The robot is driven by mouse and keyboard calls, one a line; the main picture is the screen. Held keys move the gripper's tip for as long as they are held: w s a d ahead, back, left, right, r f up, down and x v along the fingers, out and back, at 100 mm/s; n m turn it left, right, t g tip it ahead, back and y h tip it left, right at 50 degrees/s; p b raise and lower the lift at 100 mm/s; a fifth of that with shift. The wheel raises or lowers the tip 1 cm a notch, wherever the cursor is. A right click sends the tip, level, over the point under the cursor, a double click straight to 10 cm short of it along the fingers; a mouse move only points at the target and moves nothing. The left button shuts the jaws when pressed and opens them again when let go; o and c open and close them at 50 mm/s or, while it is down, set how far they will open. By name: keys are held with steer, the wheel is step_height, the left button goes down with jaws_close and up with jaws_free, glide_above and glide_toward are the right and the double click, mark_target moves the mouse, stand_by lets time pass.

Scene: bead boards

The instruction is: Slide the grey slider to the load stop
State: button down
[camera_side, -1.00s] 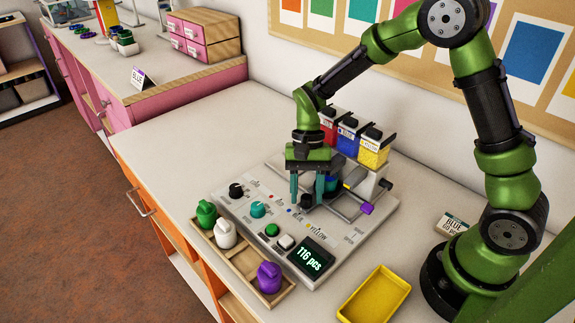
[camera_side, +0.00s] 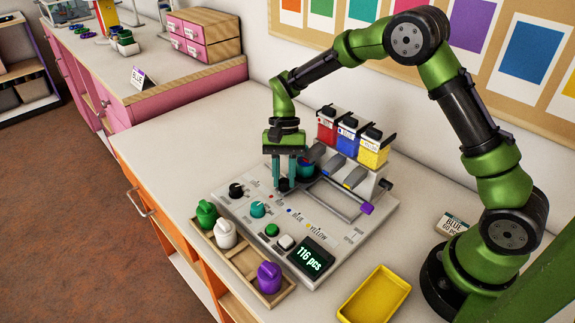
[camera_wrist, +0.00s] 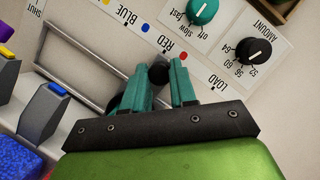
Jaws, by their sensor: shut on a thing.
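The grey slider's dark knob (camera_side: 284,185) is at the left part of the rail frame in the side view. My gripper (camera_side: 283,178) points down with its teal fingers closed around that knob. In the wrist view the knob (camera_wrist: 158,74) shows between the fingertips of my gripper (camera_wrist: 170,78), near the RED and LOAD labels. The LOAD label (camera_wrist: 207,80) is printed on the panel just past the red dot. A teal cup (camera_side: 305,169) sits behind and right of my fingers, partly hidden. The load stop itself I cannot make out clearly.
Red, blue and yellow hoppers (camera_side: 348,136) stand behind the rail, their chutes reaching toward it. The display (camera_side: 311,258) reads 116 pcs. A yellow tray (camera_side: 375,296) lies at the front right.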

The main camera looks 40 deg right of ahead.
steer(key=w, duration=0.8)
steer(key=shift+r, duration=0.1)
steer(key=c, duration=0.9)
jaws_free()
steer(key=shift+s, duration=0.1)
steer(key=v, duration=1.2)
